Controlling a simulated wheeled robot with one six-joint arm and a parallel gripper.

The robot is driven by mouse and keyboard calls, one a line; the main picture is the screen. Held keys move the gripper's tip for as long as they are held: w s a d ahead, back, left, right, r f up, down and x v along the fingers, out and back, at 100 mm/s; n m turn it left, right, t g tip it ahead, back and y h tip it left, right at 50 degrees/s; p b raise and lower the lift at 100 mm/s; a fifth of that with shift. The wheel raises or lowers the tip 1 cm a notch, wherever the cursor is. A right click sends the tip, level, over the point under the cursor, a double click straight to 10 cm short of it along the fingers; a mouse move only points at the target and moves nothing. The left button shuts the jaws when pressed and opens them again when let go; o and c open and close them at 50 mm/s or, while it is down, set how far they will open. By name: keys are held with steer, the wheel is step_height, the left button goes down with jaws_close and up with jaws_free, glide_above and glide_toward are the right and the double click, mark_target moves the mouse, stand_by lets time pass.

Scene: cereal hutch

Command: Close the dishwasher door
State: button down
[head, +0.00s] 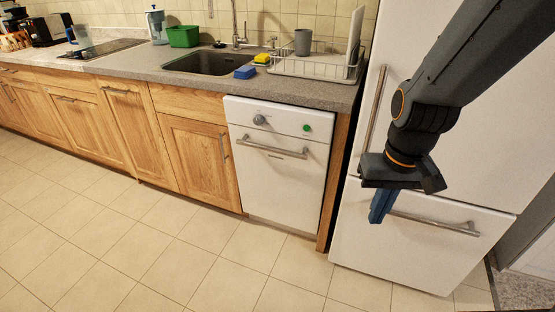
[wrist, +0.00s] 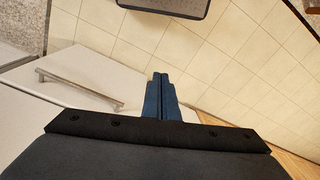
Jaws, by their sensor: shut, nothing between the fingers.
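The dishwasher (head: 280,180) is a white unit set in the wooden cabinet row, under the counter. Its door stands upright and looks flush with the front, with a metal bar handle (head: 271,149) across its upper part. A grey knob and a green button sit on the panel above. My gripper (head: 378,208) is to the right of the dishwasher, in front of the white fridge, apart from the dishwasher door. Its blue fingers point down and are together with nothing between them; they also show in the wrist view (wrist: 160,92).
The white fridge (head: 425,225) stands right of the dishwasher, with a vertical handle (head: 374,108) and a lower drawer handle (head: 440,224). The counter (head: 200,82) holds a sink, sponges and a dish rack (head: 312,68). The tiled floor (head: 170,250) in front is clear.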

steer(key=w+a+f+n+t, duration=0.35)
steer(key=w+a, duration=0.45)
steer(key=w, duration=0.5)
steer(key=n+t+h+p, duration=0.1)
steer(key=n+t+h, duration=0.5)
steer(key=n+t, duration=0.5)
glide_toward(301, 158)
steer(key=shift+m, duration=0.25)
steer(key=p+x, duration=0.2)
steer(key=x, duration=0.4)
steer(key=shift+w+d, duration=0.1)
steer(key=shift+w, duration=0.1)
